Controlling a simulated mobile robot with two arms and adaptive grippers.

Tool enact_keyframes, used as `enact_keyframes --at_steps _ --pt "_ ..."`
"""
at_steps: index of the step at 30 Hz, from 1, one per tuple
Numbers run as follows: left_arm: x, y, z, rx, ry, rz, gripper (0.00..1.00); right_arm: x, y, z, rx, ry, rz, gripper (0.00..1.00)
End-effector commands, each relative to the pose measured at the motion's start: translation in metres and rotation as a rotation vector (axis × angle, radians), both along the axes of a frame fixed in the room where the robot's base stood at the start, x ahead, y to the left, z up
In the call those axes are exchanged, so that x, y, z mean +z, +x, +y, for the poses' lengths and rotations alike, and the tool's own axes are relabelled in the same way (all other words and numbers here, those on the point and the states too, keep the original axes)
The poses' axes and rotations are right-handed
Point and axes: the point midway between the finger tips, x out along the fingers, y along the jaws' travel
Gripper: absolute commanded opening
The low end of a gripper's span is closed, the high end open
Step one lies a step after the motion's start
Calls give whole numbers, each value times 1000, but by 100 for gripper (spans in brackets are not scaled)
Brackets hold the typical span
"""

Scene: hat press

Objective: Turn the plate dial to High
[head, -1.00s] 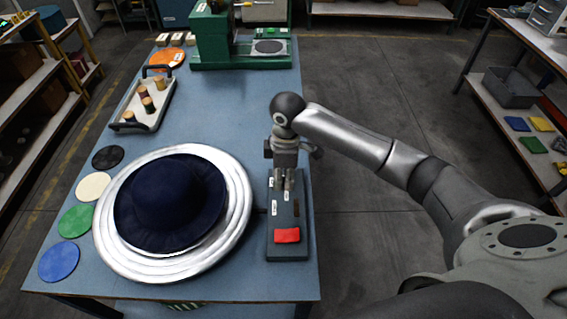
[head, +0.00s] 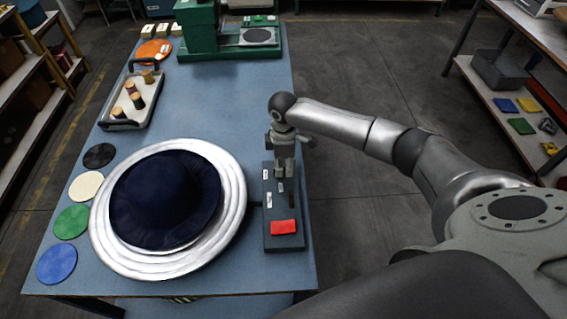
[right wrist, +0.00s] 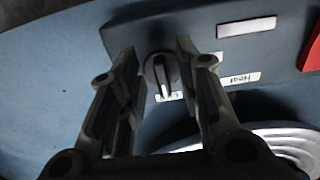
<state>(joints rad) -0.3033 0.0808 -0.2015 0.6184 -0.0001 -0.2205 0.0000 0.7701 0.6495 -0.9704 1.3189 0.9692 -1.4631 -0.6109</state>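The plate dial (right wrist: 161,75) is a dark round knob with a pale pointer line, on the grey control panel (right wrist: 120,22) in the right wrist view. Its pointer is roughly upright in that view, the lower end towards a partly hidden label. A label reading "High" (right wrist: 238,80) is to the right of it. My right gripper (right wrist: 153,60) is open, with one finger on each side of the dial. Contact cannot be told. In the head view my right gripper (head: 284,172) points down over the far part of the panel (head: 271,242) and hides the dial. My left gripper is not in view.
A red pad (head: 284,227) is on the panel's near end. Left of the panel, a dark blue hat (head: 165,197) sits on a round silver plate (head: 232,222). Coloured discs lie at the table's left edge. A tray (head: 143,113) and a green machine (head: 200,27) stand farther back.

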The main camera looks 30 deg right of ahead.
Motion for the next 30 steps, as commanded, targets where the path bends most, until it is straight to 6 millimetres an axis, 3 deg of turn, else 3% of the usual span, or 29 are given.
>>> enact_keyframes --at_steps 11,18,30 --pt "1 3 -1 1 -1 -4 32 -6 0 0 0 0 -1 32" --pt "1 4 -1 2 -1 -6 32 -6 0 0 0 0 -1 1" --pt "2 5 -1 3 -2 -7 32 -6 0 0 32 0 0 0"
